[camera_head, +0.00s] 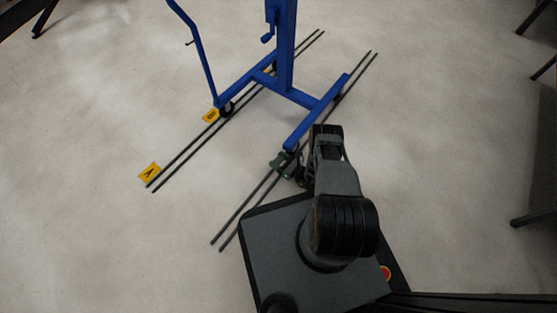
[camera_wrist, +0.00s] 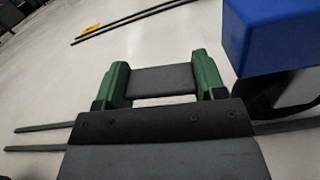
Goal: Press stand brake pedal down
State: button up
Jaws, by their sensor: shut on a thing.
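The blue stand (camera_head: 286,70) stands on the floor with its legs over dark rails; one leg ends close to my gripper (camera_head: 282,164). In the wrist view that blue leg end (camera_wrist: 275,35) is at the upper right, with a dark wheel (camera_wrist: 268,98) under it. My gripper's two green fingers (camera_wrist: 160,68) sit left of the wheel, on either side of a flat dark grey piece (camera_wrist: 160,81) that looks like the brake pedal. They appear shut on it. How far the pedal is tilted, and its link to the wheel, cannot be told.
Two pairs of dark rails (camera_head: 240,213) run across the pale floor. Yellow markers lie by the far pair, one labelled A (camera_head: 149,172). A blue handle (camera_head: 195,45) rises at the stand's left. Dark furniture legs show at the right edge. Open floor lies left and right.

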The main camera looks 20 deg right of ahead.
jog(key=shift+d+f+n, duration=0.1)
jog(key=shift+f+n, duration=0.25)
jog(key=shift+n, duration=0.75)
jog(key=shift+f+n, duration=0.3)
jog(key=shift+n, duration=0.8)
jog(key=o, duration=0.6)
jog(key=shift+o, duration=0.2)
